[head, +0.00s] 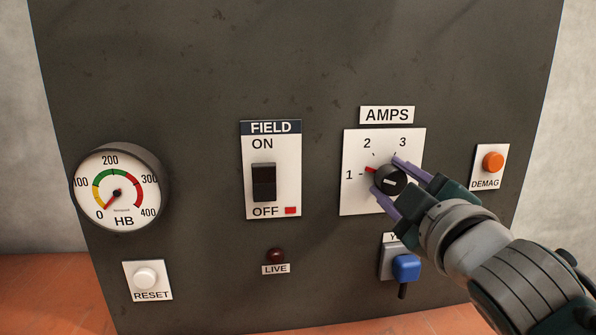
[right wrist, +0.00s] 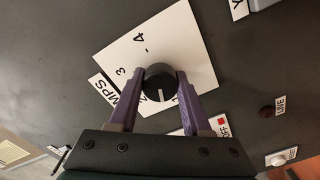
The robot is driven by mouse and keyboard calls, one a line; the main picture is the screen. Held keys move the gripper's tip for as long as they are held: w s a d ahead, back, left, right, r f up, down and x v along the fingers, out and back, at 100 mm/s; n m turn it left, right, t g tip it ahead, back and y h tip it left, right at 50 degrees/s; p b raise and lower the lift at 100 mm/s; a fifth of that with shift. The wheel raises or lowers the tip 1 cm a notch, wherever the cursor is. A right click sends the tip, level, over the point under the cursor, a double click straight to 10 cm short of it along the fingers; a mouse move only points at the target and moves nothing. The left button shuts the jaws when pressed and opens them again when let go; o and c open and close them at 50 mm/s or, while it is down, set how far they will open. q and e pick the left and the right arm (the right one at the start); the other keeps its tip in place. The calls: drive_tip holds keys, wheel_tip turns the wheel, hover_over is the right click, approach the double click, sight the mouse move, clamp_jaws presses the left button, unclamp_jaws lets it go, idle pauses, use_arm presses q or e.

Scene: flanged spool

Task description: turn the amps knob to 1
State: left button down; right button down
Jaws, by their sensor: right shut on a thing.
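The amps knob (head: 390,181) is round and black, on a white plate (head: 354,204) under the AMPS label. The numbers 1, 2 and 3 show in the head view; 4 is hidden there but shows in the right wrist view. My right gripper (head: 395,181) is shut on the knob, one finger on each side. The right wrist view also shows the fingers around the knob (right wrist: 159,82), with a white line on its face. My left gripper is not in view.
Left of the plate is the FIELD switch (head: 263,182). The orange DEMAG button (head: 493,162) is to the right. A blue-handled switch (head: 406,267) sits just below, close to my right gripper. A gauge (head: 117,189), LIVE lamp (head: 276,255) and RESET button (head: 146,278) are farther left.

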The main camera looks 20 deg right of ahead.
drive_tip(key=n, duration=0.3)
drive_tip(key=shift+n, duration=0.6)
drive_tip(key=shift+c, duration=1.8)
unclamp_jaws()
drive_tip(key=v, duration=1)
drive_tip(key=shift+d, duration=0.1)
